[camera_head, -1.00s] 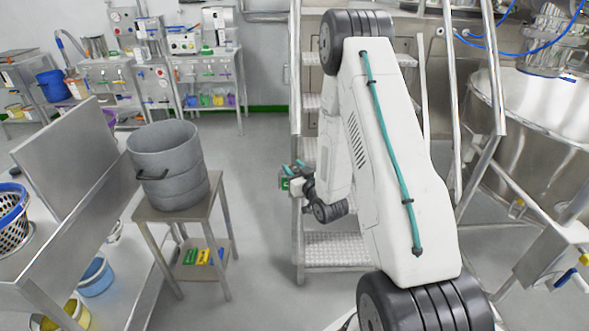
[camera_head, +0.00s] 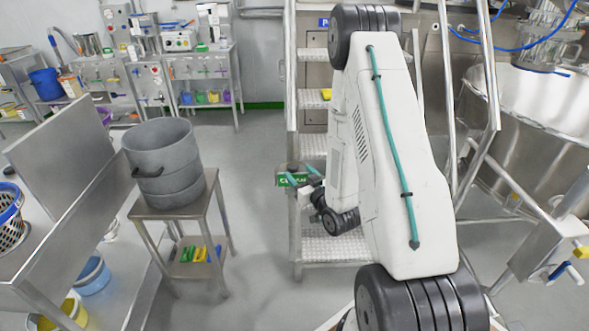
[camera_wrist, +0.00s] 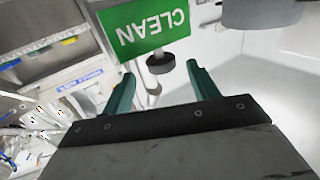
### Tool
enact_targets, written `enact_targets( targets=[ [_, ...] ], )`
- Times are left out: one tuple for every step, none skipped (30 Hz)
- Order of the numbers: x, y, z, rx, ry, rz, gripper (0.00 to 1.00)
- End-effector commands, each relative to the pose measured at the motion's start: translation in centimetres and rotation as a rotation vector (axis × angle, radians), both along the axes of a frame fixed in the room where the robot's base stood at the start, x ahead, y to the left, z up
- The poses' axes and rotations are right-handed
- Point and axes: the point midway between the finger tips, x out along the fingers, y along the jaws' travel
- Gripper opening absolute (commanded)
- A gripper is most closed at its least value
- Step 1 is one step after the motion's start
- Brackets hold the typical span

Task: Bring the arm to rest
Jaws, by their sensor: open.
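My arm (camera_head: 390,160) is raised and bent in the middle of the head view, in front of a metal stair. My gripper (camera_head: 300,172) hangs low at the arm's left side, partly hidden by the wrist. In the wrist view its two teal fingers (camera_wrist: 162,72) stand apart, with nothing gripped between them. A green CLEAN sign (camera_wrist: 145,28) is just beyond the fingertips, upside down in that view, with a black round piece below it. The sign also shows behind the gripper in the head view (camera_head: 291,180).
The metal stair (camera_head: 335,248) with rails stands close behind my arm. A grey pot (camera_head: 163,160) sits on a small steel stand at left. A large steel vessel (camera_head: 530,105) stands at right. Open floor (camera_head: 255,215) lies between the stand and the stair.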

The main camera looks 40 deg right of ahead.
Motion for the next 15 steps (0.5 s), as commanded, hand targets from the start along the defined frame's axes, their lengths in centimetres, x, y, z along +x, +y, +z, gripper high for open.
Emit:
enact_targets(
  targets=[
    [-0.61, 0.01, -0.06, 0.0, 0.002, -0.002, 0.59],
    [-0.86, 0.02, -0.04, 0.0, 0.002, -0.002, 0.59],
    [-1.13, 0.05, -0.02, 0.0, 0.001, -0.002, 0.59],
    [-1.28, 0.09, -0.01, 0.0, 0.001, -0.001, 0.59],
    [-1.39, 0.12, 0.0, 0.0, 0.0, -0.001, 0.59],
    [-1.46, 0.14, 0.0, 0.0, 0.0, 0.0, 0.59],
    [-1.49, 0.15, 0.0, 0.0, 0.0, 0.0, 0.59],
    [-1.5, 0.15, 0.01, 0.0, 0.0, 0.0, 0.59],
    [-1.49, 0.15, 0.01, 0.0, 0.0, 0.0, 0.59],
    [-1.48, 0.15, 0.01, 0.0, 0.0, 0.0, 0.59],
    [-1.47, 0.15, 0.0, 0.0, 0.0, 0.0, 0.59],
    [-1.47, 0.15, 0.0, 0.0, 0.0, 0.0, 0.59],
    [-1.46, 0.15, 0.0, 0.0, 0.0, 0.0, 0.59],
    [-1.46, 0.15, 0.0, 0.0, 0.0, 0.0, 0.59],
    [-1.46, 0.15, 0.0, 0.0, 0.0, 0.0, 0.59]
  ],
)
